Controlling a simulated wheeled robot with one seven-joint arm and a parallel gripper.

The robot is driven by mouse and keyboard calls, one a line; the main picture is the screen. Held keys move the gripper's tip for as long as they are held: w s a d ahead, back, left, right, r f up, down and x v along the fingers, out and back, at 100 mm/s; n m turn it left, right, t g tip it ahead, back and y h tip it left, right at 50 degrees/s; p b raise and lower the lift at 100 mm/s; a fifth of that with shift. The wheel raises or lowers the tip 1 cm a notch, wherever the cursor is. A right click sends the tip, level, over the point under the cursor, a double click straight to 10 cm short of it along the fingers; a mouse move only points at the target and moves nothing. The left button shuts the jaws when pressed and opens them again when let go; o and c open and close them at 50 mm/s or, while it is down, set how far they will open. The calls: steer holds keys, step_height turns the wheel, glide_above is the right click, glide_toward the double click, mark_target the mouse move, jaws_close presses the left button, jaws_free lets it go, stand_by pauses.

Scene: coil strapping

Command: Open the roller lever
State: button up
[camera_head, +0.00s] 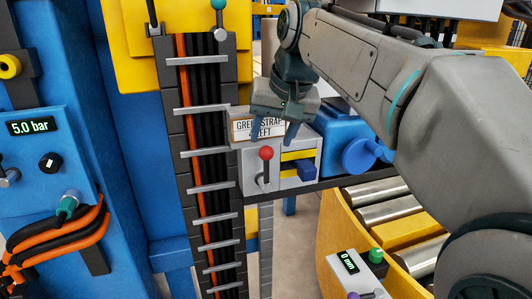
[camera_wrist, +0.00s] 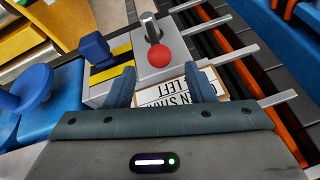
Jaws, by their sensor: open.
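A lever with a red ball knob (camera_head: 266,153) stands upright on a grey box (camera_head: 251,185); I cannot tell whether it is the roller lever. In the wrist view the red knob (camera_wrist: 159,55) lies just beyond my fingertips, roughly midway between them. My gripper (camera_head: 276,134) points down above and behind the knob, its fingers open and apart with nothing between them. A sign reading GREEN STRAP LEFT (camera_head: 243,130) is at the back of the box, partly hidden by my gripper. It also shows between my fingers in the wrist view (camera_wrist: 168,95).
A blue handwheel (camera_head: 360,156) is farther right. A vertical strap track (camera_head: 203,150) stands close on the left. Rollers (camera_head: 385,208) and a 0 mm box (camera_head: 352,272) are lower right.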

mark_target(268, 148)
steer(key=x, duration=0.6)
jaws_close()
